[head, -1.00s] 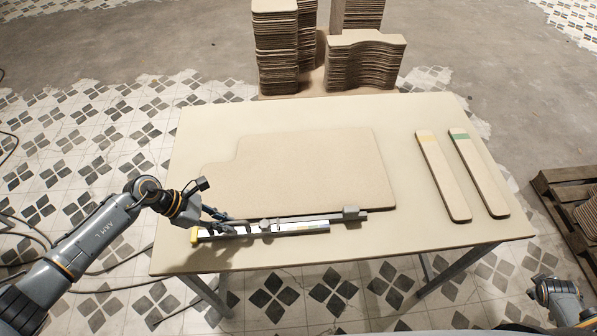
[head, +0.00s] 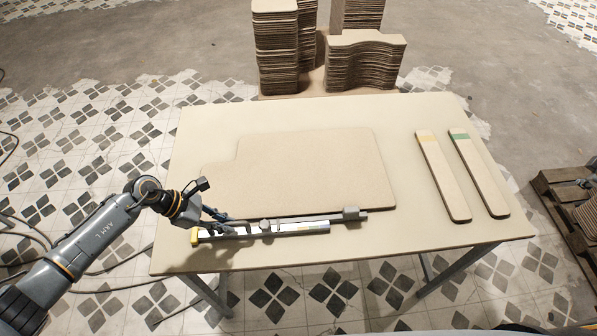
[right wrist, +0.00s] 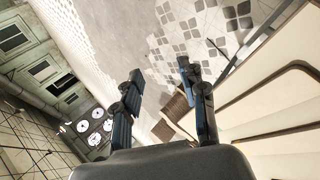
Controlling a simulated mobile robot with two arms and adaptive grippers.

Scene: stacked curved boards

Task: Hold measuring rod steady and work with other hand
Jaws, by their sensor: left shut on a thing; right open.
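The measuring rod (head: 305,228) is a silver bar with a yellow end cap at its left and a grey slider bar reaching right. It lies on the table along the front edge of a flat tan board (head: 315,170) with a stepped left corner. My left gripper (head: 218,224) is shut on the left part of the rod; the exact finger contact is small and partly hidden. My right gripper (right wrist: 160,70) is open and empty in the right wrist view, away from the rod. It does not show in the head view.
Two long strips, one with a yellow band (head: 443,175) and one with a green band (head: 479,172), lie on the right of the table (head: 420,115). Stacks of curved boards (head: 365,65) stand behind it. A wooden pallet (head: 562,205) is at the right.

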